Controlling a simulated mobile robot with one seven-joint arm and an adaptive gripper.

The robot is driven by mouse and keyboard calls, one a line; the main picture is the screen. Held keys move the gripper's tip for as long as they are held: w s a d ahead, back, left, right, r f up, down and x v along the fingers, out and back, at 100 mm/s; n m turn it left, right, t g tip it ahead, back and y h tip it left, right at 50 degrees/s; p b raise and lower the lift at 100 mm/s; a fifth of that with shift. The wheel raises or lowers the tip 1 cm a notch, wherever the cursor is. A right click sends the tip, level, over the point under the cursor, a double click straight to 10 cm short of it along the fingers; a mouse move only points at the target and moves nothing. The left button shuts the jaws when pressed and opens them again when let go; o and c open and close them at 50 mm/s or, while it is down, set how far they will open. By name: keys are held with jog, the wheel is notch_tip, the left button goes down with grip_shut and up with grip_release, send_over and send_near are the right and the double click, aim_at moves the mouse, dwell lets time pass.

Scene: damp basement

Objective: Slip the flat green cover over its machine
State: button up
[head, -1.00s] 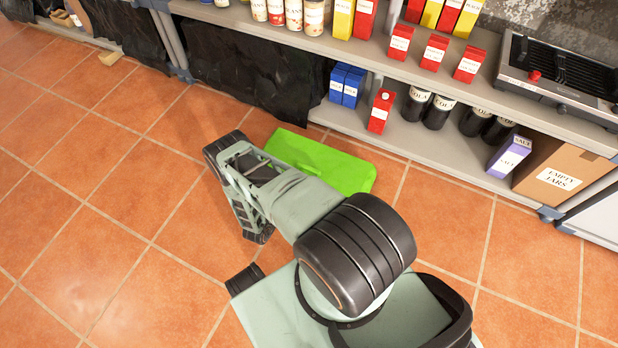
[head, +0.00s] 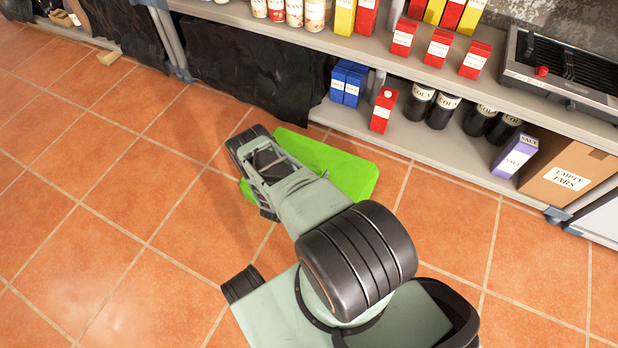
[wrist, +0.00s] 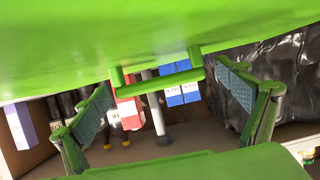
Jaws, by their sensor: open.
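The flat green cover (head: 343,172) lies on the tiled floor in front of the shelf, partly hidden behind my gripper in the head view. In the wrist view the green cover (wrist: 60,45) fills the top, with a green bar handle (wrist: 163,82) standing out from it. My gripper (head: 258,172) is open at the cover's left part. In the wrist view its two fingers (wrist: 165,100) are spread on either side of the handle, with a gap to each. A grill-like machine (head: 565,75), dark-topped with a red knob, stands uncovered on the upper shelf at right.
The grey shelf (head: 440,150) holds red, yellow and blue boxes, cans, dark cola bottles and a purple salt box (head: 515,153). A cardboard box (head: 570,175) sits at lower right. Black sheeting (head: 255,70) hangs at left.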

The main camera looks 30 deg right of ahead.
jog(key=shift+c, duration=0.7)
jog(key=c, duration=1.5)
jog(key=shift+r, duration=0.1)
jog(key=shift+c, duration=0.2)
